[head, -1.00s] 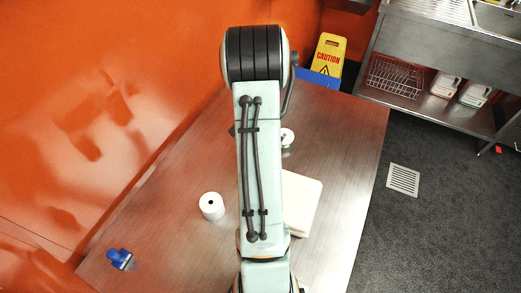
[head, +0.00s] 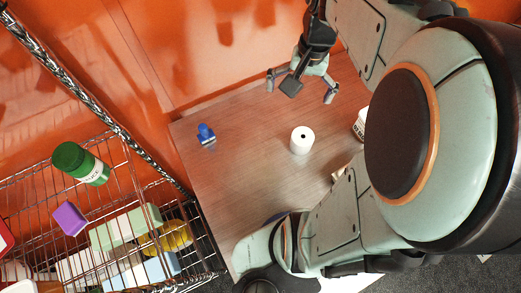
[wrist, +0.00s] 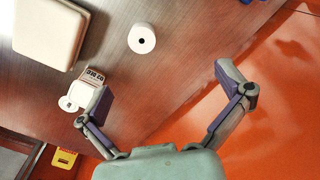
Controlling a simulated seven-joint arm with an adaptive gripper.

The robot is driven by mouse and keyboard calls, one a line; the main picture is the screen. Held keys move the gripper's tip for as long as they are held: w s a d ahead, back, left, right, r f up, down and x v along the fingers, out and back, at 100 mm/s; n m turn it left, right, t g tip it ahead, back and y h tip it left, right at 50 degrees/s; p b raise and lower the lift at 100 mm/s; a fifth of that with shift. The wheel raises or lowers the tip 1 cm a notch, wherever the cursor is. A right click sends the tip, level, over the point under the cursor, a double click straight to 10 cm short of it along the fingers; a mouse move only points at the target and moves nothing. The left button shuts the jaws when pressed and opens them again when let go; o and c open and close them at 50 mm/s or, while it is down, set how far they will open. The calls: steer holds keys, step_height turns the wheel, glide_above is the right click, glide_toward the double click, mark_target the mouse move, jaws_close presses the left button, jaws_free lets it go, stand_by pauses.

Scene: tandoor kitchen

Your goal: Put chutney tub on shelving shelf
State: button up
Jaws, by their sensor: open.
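A small white container with a printed label, likely the chutney tub (head: 360,125), stands on the table, partly hidden behind my arm in the head view. In the wrist view a labelled white item (wrist: 90,80), seemingly the same tub, shows beyond the left finger; its wording is too small to read. My gripper (head: 301,88) is open and empty above the far part of the table. In the wrist view my gripper (wrist: 164,90) has its fingers wide apart with nothing between them. The wire shelving (head: 128,160) stands at the left in the head view.
A white paper roll (head: 302,140) and a blue-handled item (head: 206,134) are on the table. A pale slab (wrist: 48,30) lies on the table. The orange wall borders the table.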

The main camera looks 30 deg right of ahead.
steer(key=s+a+n, duration=0.9)
steer(key=s+a, duration=0.1)
steer(key=a, duration=0.3)
steer(key=shift+r, duration=0.15)
